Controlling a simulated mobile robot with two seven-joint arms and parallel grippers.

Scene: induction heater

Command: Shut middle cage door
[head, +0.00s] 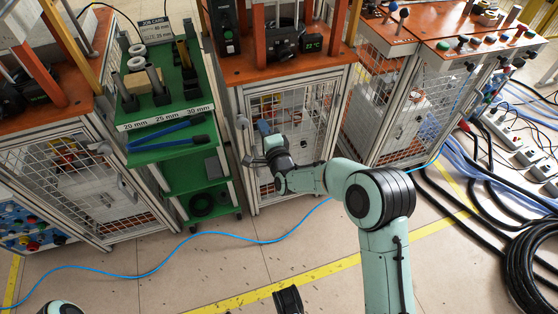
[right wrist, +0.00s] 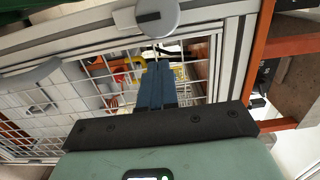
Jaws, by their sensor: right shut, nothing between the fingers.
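The middle cage door (head: 318,112) is a wire mesh panel in a pale metal frame under the orange worktop, in the middle of the head view. It stands in or close to its opening; I cannot tell if it is fully shut. My right gripper (head: 258,147) is at the door's left side, partly in front of the mesh. In the right wrist view its blue fingers (right wrist: 155,88) are together and empty, in front of the mesh (right wrist: 95,75). A grey round knob (right wrist: 157,15) lies just beyond the fingertips. Contact cannot be told. My left gripper is not in view.
A green shelf trolley (head: 165,150) stands close to the left of the middle cage. Another cage (head: 80,185) is at the left, and one (head: 400,110) is at the right. A blue cable (head: 215,234) crosses the floor, and black cables (head: 530,240) lie at right.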

